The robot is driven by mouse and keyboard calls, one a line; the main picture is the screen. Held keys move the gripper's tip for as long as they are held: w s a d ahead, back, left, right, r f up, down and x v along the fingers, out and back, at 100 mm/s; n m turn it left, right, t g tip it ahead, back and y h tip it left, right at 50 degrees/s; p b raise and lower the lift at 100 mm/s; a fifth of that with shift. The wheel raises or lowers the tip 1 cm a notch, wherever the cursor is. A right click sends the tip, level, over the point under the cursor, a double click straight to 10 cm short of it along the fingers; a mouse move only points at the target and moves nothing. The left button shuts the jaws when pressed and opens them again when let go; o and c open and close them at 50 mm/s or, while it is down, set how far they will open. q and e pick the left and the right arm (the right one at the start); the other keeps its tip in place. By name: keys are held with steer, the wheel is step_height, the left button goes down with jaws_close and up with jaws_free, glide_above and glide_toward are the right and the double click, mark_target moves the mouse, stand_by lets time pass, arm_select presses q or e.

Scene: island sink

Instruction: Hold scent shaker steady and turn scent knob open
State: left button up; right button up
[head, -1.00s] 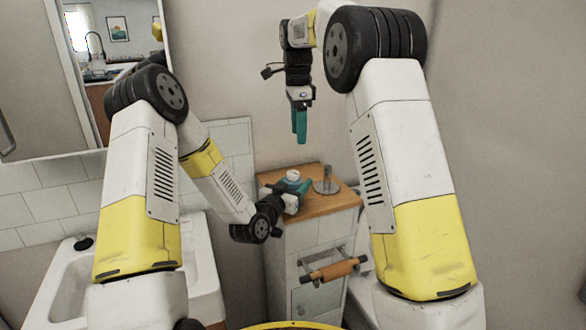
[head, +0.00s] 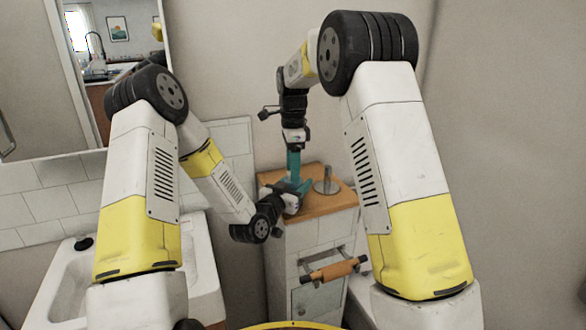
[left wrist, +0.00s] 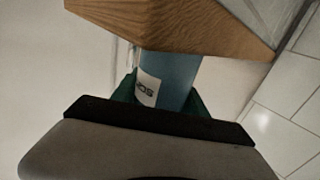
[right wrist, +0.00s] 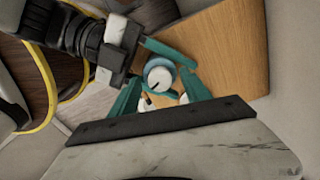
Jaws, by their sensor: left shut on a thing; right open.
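The scent shaker (left wrist: 172,78) is a light blue body with a white label, upright on the wooden cabinet top. My left gripper (head: 297,187) is shut around its body, with a green finger on each side in the left wrist view. The round scent knob (right wrist: 160,77) on top is pale with a dark line across it, seen from above in the right wrist view. My right gripper (head: 294,168) is open, pointing straight down over the shaker, its fingers near the knob. I cannot tell whether they touch it. The shaker is mostly hidden in the head view.
The wooden cabinet top (head: 325,204) also holds a metal stand with a round base (head: 327,187) right of the shaker. A towel bar (head: 334,269) is on the cabinet front. A white sink (head: 205,285) is at left, below a mirror.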

jaws_close()
stand_by(0.3)
steer(key=n, duration=1.5)
steer(key=shift+n, duration=0.4)
steer(key=n, duration=0.4)
steer(key=shift+n, duration=0.4)
